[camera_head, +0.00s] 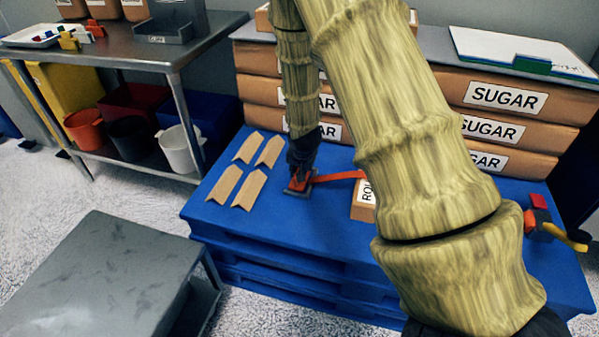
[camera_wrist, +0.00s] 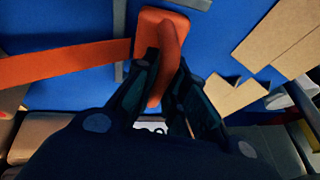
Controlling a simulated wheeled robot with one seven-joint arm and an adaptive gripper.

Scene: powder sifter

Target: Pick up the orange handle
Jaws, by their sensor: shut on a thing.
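The orange handle (camera_wrist: 170,45) is in the wrist view at the upper middle, between the two dark fingers of my gripper (camera_wrist: 163,85). The fingers are shut on it. An orange strap or bar (camera_wrist: 70,62) runs from beside it to the left. In the head view my gripper (camera_head: 301,170) points down at the blue pallet top, and the orange piece (camera_head: 298,181) shows small beneath it, on a dark grey base (camera_head: 297,192). My gripper hides most of the handle there. I cannot tell whether the handle is lifted clear of the pallet.
Several tan cardboard pieces (camera_head: 249,188) lie left of my gripper on the blue pallet (camera_head: 310,235). Stacked sugar boxes (camera_head: 505,97) stand behind. A small brown box (camera_head: 363,205) is to the right, partly behind my arm. A grey platform (camera_head: 105,275) stands at front left.

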